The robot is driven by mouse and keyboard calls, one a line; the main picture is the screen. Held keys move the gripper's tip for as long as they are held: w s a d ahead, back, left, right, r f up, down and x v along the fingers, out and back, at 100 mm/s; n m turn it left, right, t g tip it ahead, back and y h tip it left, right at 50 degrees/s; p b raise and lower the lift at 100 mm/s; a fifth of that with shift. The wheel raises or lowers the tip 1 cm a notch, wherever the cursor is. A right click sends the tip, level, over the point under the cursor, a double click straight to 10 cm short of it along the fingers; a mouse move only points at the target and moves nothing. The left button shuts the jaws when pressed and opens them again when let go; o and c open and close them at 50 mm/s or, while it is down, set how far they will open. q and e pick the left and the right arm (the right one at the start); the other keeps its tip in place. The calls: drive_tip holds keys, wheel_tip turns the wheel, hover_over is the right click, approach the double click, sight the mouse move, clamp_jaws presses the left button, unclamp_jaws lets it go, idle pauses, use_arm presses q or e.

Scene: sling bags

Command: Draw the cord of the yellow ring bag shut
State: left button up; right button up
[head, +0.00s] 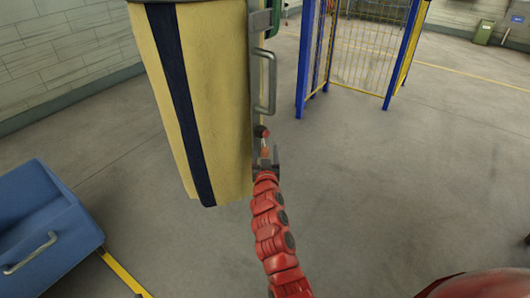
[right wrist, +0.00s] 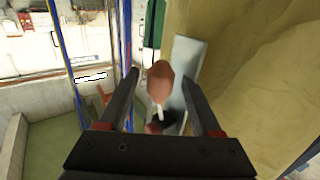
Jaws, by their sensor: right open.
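The yellow bag (head: 215,90) with a dark blue stripe hangs upright at upper left of centre in the head view. Its pale yellow cloth (right wrist: 265,70) fills the right of the right wrist view. A reddish-brown knob (right wrist: 160,82) with a short white piece below it shows between the fingers there; I cannot tell whether it is on the cord. My right gripper (head: 266,158) is open beside the bag's right edge, low on its side. No contact with the knob is clear. The cord itself is not clearly visible. My left gripper is out of view.
A grey upright with a handle (head: 271,82) runs along the bag's right side, close above my right gripper. A blue bin (head: 40,225) stands at lower left. A blue-and-yellow mesh frame (head: 365,45) stands behind. The floor to the right is clear.

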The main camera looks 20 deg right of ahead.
clamp_jaws()
idle(0.3)
idle(1.1)
